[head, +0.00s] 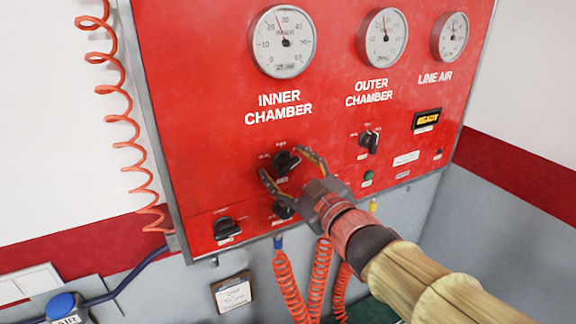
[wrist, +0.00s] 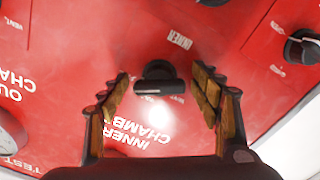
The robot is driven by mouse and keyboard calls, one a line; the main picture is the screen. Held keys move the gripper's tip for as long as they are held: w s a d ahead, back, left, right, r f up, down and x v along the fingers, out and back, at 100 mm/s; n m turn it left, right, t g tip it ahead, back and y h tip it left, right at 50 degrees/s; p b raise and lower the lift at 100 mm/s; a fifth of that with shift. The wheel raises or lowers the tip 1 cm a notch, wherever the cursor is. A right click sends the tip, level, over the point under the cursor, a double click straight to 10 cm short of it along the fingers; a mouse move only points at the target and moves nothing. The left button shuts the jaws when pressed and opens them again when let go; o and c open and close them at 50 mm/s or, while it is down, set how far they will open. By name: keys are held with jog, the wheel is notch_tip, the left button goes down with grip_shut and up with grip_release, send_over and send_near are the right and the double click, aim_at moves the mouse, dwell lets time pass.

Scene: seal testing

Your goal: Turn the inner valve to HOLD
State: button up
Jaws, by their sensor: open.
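The inner valve is a black knob (head: 286,162) under the INNER CHAMBER lettering on the red panel (head: 215,110). My gripper (head: 281,161) is open, with one finger on each side of this knob. In the wrist view the knob (wrist: 158,84) lies between the two spread fingers (wrist: 161,80), with a visible gap on both sides. Its bar handle lies crosswise in that view, its ends toward the fingers. The small position labels around the knob are too blurred or covered to read, so its setting cannot be told.
Another black knob (head: 283,211) sits just below, partly behind my gripper. More knobs are at lower left (head: 228,228) and under OUTER CHAMBER (head: 369,141). Dial gauges (head: 283,42) line the top. Coiled orange hoses (head: 291,285) hang below the panel.

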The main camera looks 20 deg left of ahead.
jog(key=shift+c, duration=0.2)
jog(key=c, duration=1.1)
jog(key=shift+c, duration=0.2)
